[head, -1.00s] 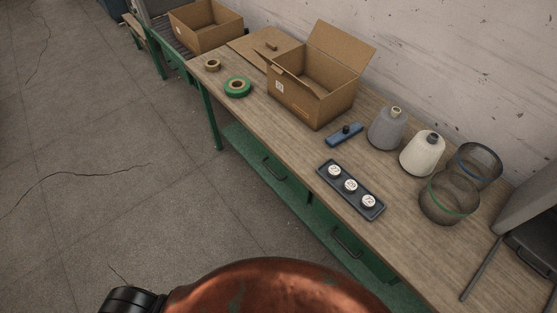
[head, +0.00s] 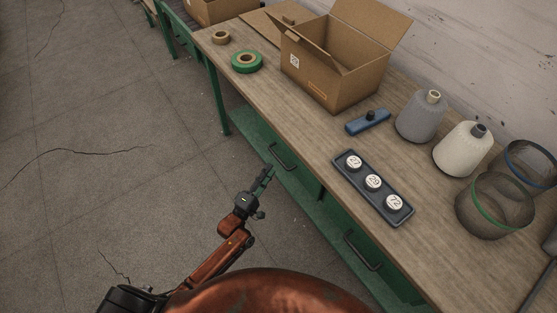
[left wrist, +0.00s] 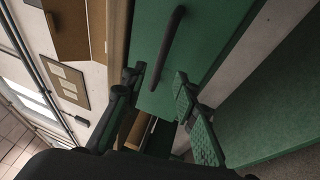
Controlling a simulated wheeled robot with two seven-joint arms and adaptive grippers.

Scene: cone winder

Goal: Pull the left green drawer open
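The left green drawer (head: 260,133) is under the wooden bench top in the head view, with a dark bar handle (head: 283,158). It looks shut. My left gripper (head: 268,174) is just in front of this drawer, close to the handle and slightly below it in the picture. In the left wrist view the green drawer front (left wrist: 215,35) and its handle (left wrist: 170,48) are ahead of my left gripper (left wrist: 160,100). The two fingers are apart, with nothing between them, and the handle is beyond the fingertips. My right gripper is out of view.
A second drawer handle (head: 362,251) is further right. On the bench (head: 300,132) are a cardboard box (head: 325,77), a green tape roll (head: 246,61), a black tray (head: 352,178) with round numbered pieces, and yarn cones (head: 421,116). The floor (head: 110,200) left of the bench is clear.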

